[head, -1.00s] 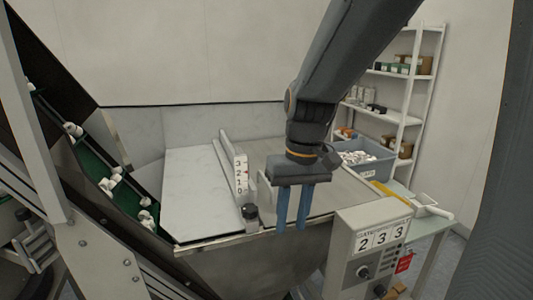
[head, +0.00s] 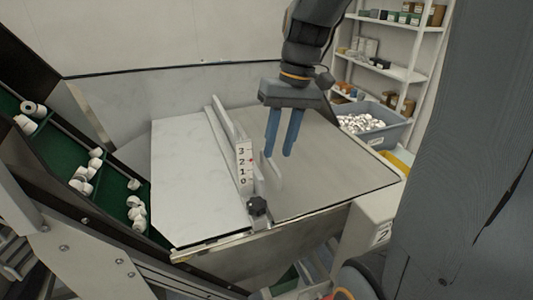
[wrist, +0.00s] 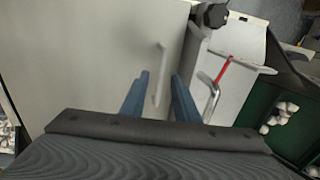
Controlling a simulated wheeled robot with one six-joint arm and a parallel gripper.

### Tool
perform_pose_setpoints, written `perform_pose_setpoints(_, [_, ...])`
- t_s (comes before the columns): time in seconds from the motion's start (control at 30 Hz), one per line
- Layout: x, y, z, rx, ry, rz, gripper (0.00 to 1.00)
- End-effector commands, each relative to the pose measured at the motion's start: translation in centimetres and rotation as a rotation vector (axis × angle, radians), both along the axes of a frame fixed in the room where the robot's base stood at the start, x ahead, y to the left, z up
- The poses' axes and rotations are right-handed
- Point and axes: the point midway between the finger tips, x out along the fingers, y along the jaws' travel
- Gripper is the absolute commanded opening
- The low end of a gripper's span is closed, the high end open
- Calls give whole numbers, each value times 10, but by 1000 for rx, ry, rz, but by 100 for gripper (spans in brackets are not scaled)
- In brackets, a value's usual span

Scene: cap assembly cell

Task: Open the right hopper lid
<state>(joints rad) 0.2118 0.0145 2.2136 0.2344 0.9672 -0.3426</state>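The right hopper lid (head: 335,165) is a flat grey panel lying closed, right of the scale divider. Its pale upright handle (head: 273,172) stands near the lid's left edge. My gripper (head: 278,155) points down over the lid beside the handle, its two blue fingers apart and empty. In the wrist view, the handle (wrist: 160,75) shows between and beyond the fingertips, with the lid (wrist: 95,60) behind it. I cannot tell the exact height of the fingertips above the lid, and no contact with the handle is visible.
A divider with a 3-2-1-0 scale (head: 243,165) and black knob (head: 257,206) stands left of the handle. The lighter left panel (head: 190,180) lies beyond it. A green conveyor (head: 75,165) with white caps runs at left. A grey bin (head: 375,130) of caps sits behind right.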

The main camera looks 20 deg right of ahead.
Motion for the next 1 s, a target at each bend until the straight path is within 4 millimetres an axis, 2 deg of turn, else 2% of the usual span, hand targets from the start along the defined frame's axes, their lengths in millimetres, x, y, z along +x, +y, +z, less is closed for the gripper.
perform_pose_setpoints(0.2, [0, 7, -23, -1, 1, 6, 28])
perform_pose_setpoints(0.53, [0, 8, -28, -1, 0, 8, 28])
perform_pose_setpoints(0.57, [0, 8, -28, -1, -1, 8, 26])
perform_pose_setpoints(0.7, [0, 8, -28, -1, 0, 7, 3])
perform_pose_setpoints(0.73, [0, 8, -28, -1, 0, 7, 0])
perform_pose_setpoints(0.9, [0, 8, -27, -1, 0, 7, 0])
perform_pose_setpoints(0.93, [0, 36, -27, 0, -3, 18, 0])
perform_pose_setpoints(1.0, [1, 22, -26, 4, -1, 10, 0])
